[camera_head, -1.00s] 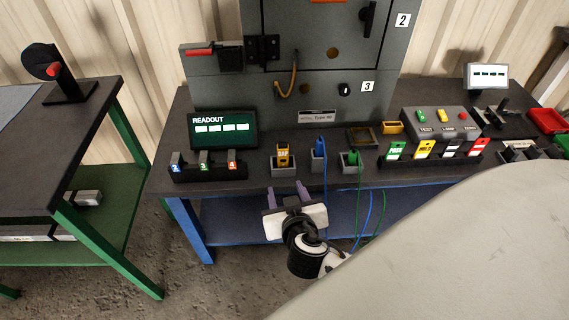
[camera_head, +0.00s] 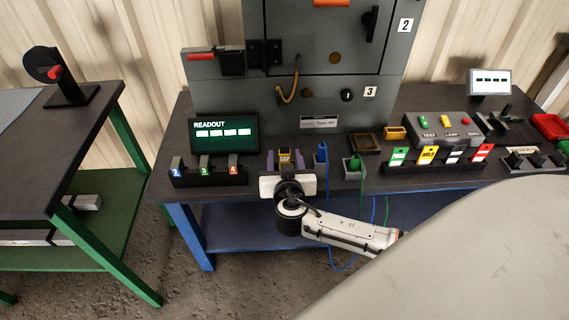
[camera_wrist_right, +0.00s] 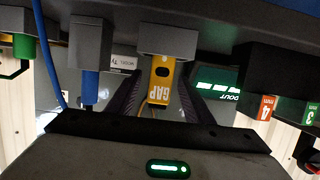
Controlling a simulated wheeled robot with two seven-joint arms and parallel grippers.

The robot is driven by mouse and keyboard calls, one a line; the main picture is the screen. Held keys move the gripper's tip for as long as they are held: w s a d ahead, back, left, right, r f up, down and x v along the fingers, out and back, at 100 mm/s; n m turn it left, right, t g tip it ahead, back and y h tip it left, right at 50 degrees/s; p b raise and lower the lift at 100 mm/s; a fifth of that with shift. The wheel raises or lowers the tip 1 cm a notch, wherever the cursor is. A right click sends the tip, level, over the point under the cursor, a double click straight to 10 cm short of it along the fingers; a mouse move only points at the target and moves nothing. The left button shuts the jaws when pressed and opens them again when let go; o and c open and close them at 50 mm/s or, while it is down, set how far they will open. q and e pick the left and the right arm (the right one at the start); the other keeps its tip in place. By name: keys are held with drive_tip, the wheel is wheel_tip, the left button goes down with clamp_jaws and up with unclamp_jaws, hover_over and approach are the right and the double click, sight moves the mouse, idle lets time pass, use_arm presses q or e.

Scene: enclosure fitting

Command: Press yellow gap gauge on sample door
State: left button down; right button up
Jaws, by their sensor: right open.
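The yellow gap gauge (camera_head: 285,157), marked GAP, stands in a grey holder near the front edge of the dark bench. It also shows in the right wrist view (camera_wrist_right: 160,82), upside down, below its grey holder (camera_wrist_right: 167,40). My right gripper (camera_head: 285,164) is open, with one finger on each side of the gauge. In the wrist view its dark fingers (camera_wrist_right: 157,98) stand apart from the gauge with gaps on both sides. The grey enclosure (camera_head: 290,85) with its door panels stands behind; I cannot tell which panel is the sample door. My left gripper is not in view.
A readout screen (camera_head: 223,133) and a rack of numbered blocks (camera_head: 208,175) sit left of the gauge. Blue (camera_head: 322,152) and green (camera_head: 354,164) corded probes stand close on its right. Coloured tags (camera_head: 428,155) are farther right. A green-legged table (camera_head: 60,130) stands at left.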

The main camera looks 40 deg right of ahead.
drive_tip(key=shift+w+d, duration=0.1)
drive_tip(key=c, duration=1.1)
clamp_jaws()
